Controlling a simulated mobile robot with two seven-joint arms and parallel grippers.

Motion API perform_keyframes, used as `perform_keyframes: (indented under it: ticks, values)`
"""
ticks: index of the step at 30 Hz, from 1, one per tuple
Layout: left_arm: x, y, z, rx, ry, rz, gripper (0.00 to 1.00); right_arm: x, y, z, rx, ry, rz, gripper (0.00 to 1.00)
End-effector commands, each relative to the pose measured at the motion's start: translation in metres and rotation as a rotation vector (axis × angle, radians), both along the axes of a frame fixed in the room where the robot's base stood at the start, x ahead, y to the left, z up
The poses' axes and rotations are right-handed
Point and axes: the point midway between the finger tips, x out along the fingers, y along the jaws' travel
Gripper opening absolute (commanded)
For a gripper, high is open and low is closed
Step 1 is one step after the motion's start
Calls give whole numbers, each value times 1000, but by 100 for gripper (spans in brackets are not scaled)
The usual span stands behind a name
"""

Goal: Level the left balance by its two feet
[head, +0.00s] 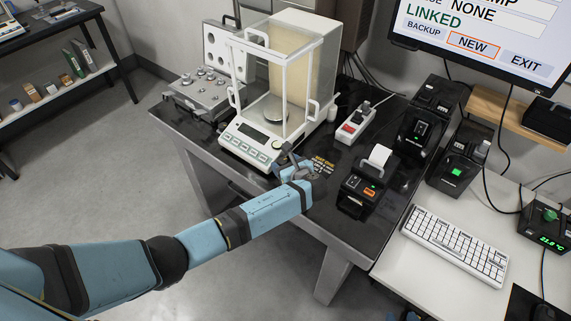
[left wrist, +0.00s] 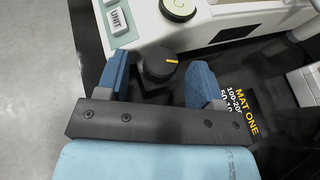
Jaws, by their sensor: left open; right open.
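The left balance (head: 243,148), white with a glass draft shield and a green-keyed front panel, stands on a black-topped table. One foot, a black round knob with a yellow mark (left wrist: 160,63), sits at its front corner in the left wrist view. My left gripper (head: 291,160) is at that corner. In the left wrist view its open blue fingers (left wrist: 162,80) stand either side of the knob, with gaps showing. Blue tips of my right gripper (head: 401,316) just show at the head view's bottom edge, away from the balance.
A weight case (head: 198,92) stands left of the balance. A red-switched power strip (head: 353,125) and a small printer (head: 367,182) stand to its right. "MAT ONE" lettering (left wrist: 238,115) lies beside the gripper. A keyboard (head: 455,246) lies on the white table at right.

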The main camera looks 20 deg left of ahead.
Motion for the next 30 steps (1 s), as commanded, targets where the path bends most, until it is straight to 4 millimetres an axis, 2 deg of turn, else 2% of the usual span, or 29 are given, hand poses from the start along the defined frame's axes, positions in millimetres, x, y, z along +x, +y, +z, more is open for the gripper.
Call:
perform_keyframes:
  ticks: [8, 15, 18, 25, 30]
  values:
    - [1, 1, -1, 0, 0, 0, 61, -1, 1, 0, 1, 1, 0, 43]
    - [1, 1, 0, 0, 0, 0, 11, -1, 1, 0, 1, 1, 0, 43]
    - [1, 1, 1, 0, 0, -4, 11, -1, 1, 2, 1, 1, 0, 43]
    - [0, 3, 4, 2, 1, -112, 12, -1, 0, 25, 1, 0, 0, 43]
    - [0, 3, 0, 0, 0, -134, 12, 0, 0, 26, 2, -5, -1, 43]
